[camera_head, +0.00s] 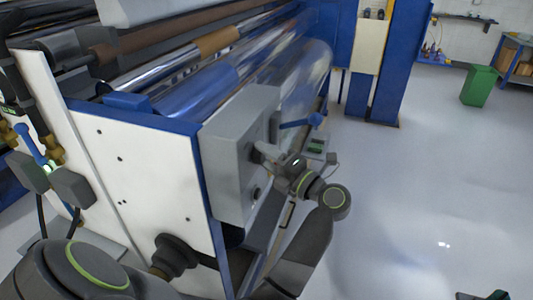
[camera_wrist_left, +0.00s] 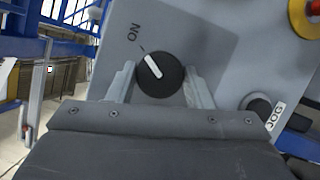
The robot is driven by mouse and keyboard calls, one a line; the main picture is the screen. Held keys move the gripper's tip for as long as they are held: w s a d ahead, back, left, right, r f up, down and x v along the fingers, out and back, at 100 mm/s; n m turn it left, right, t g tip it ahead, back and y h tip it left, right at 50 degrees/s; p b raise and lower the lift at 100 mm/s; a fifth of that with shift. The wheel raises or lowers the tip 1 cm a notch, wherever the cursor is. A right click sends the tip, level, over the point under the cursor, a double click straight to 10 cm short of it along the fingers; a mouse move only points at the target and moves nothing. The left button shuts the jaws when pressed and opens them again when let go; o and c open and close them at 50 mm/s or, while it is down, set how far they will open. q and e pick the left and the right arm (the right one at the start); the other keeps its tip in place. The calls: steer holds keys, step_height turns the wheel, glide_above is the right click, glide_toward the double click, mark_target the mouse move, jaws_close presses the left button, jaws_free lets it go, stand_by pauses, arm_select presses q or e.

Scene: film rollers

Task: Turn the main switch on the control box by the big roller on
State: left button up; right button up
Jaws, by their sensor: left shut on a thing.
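The grey control box (camera_head: 226,165) is mounted at the end of the big roller machine in the head view. My left gripper (camera_head: 262,155) is against its right-hand face. In the left wrist view, the main switch (camera_wrist_left: 172,76) is a round black knob with a white pointer bar. The fingers of my left gripper (camera_wrist_left: 160,88) are shut on it, one on each side. The pointer's upper end points up-left at a short tick beside the upside-down "ON" label (camera_wrist_left: 133,33). The gripper hides the switch in the head view. My right gripper's fingers do not show.
A black JOG button (camera_wrist_left: 260,107) and a red-and-yellow knob (camera_wrist_left: 306,14) are on the same panel, right of the switch. The big clear roller (camera_head: 305,80) is behind the box. Open floor lies to the right, with a green bin (camera_head: 479,87) far off.

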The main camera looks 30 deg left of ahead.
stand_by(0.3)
arm_select(q)
steer(key=o, duration=1)
steer(key=shift+d, duration=0.1)
